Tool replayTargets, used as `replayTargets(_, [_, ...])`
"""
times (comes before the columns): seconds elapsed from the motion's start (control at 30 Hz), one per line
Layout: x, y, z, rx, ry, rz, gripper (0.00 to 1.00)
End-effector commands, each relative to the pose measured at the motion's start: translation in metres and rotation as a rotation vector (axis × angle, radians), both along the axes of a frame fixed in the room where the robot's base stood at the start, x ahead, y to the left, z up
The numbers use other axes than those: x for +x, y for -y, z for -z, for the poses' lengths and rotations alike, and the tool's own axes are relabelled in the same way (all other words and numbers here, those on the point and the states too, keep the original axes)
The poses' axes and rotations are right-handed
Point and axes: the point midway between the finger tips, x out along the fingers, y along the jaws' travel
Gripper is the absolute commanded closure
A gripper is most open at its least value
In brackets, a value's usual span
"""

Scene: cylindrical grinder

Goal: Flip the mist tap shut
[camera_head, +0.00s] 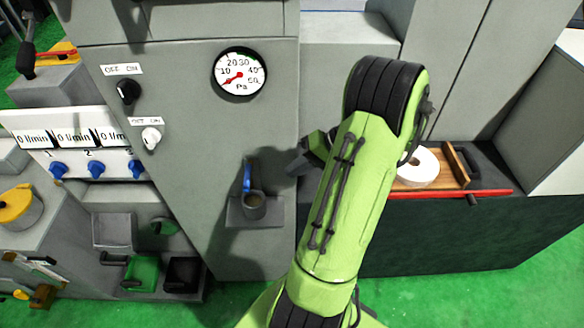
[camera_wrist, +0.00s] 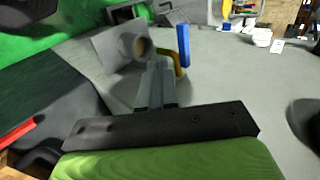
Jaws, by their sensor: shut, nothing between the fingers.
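A tap with an upright blue lever (camera_head: 247,178) stands at a small shelf with a cup (camera_head: 254,205) on the grey machine front; I take it for the mist tap. In the wrist view the blue lever (camera_wrist: 183,45) rises beside a bent brass-coloured pipe (camera_wrist: 178,62). My gripper (camera_head: 292,168) is right of the tap in the head view, partly hidden by my arm. In the wrist view my gripper (camera_wrist: 157,68) is shut and empty, its fingertips just left of the brass pipe and lever. I cannot tell whether they touch.
A pressure gauge (camera_head: 239,75) and two switches, one black (camera_head: 128,92) and one white (camera_head: 151,137), sit above the tap. Several blue knobs (camera_head: 97,169) are at left. A wooden tray (camera_head: 457,172) with a white ring (camera_head: 417,168) and a red bar (camera_head: 440,194) lie right.

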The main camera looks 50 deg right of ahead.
Motion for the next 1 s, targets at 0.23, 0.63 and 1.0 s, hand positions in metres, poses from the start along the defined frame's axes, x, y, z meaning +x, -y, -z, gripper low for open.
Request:
replayTargets(0.23, [0.032, -0.027, 0.04, 0.004, -0.001, -0.004, 1.0])
replayTargets(0.63, [0.067, -0.052, 0.042, -0.001, 0.0, -0.001, 1.0])
replayTargets(1.0, [0.068, -0.054, 0.042, -0.001, 0.0, 0.002, 1.0])
